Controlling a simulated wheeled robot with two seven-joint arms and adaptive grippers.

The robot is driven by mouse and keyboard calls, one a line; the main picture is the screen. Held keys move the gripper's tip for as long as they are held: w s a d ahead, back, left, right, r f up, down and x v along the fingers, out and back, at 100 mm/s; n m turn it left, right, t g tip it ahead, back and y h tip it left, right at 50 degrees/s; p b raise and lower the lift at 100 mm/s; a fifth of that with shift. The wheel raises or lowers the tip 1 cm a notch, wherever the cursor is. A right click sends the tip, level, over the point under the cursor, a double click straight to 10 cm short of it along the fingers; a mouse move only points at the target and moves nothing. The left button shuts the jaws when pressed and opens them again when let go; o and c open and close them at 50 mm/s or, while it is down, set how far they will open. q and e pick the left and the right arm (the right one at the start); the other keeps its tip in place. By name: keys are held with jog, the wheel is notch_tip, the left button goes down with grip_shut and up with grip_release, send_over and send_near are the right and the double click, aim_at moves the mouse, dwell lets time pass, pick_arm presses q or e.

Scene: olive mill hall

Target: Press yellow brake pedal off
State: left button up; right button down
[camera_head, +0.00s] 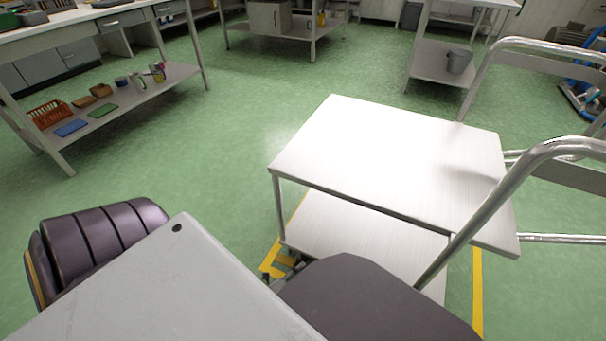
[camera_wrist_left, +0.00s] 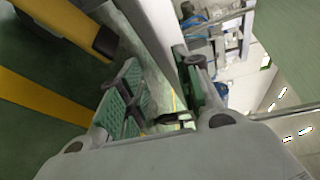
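A white cart (camera_head: 395,150) with two shelves and chrome push handles stands in front of me. By its near left corner, low down, a yellow piece (camera_head: 271,262) shows; it looks like the brake pedal, but I cannot tell it surely from floor tape. My left gripper (camera_head: 289,266) is beside it, mostly hidden behind my own arm parts. In the left wrist view my left gripper (camera_wrist_left: 160,92) has its green-padded fingers apart with nothing visibly held. A yellow bar with a black end (camera_wrist_left: 72,24) is at the upper left, apart from the fingers. My right gripper is not seen.
A workbench (camera_head: 150,82) at the left holds a red basket (camera_head: 48,114) and small items on its lower shelf. A grey bucket (camera_head: 459,61) stands on a rear table's shelf. Yellow floor tape (camera_head: 477,295) runs beside the cart. Green floor left of the cart is clear.

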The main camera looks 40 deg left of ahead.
pick_arm(q)
jog(key=s+a+f, duration=0.1)
jog(key=s, duration=1.1)
jog(key=shift+s+f, duration=0.2)
jog(key=shift+f, duration=0.1)
dwell(1.4)
jog(key=shift+w+a+r+p, duration=0.1)
jog(key=shift+w+a+p, duration=0.05)
jog(key=shift+p, duration=0.2)
dwell(0.6)
jog(key=shift+r, duration=0.1)
notch_tip(320, 180, up, 9)
jog(key=p, duration=0.9)
jog(key=shift+a, duration=0.2)
jog(key=shift+r+p, duration=0.4)
jog(key=shift+p, duration=0.1)
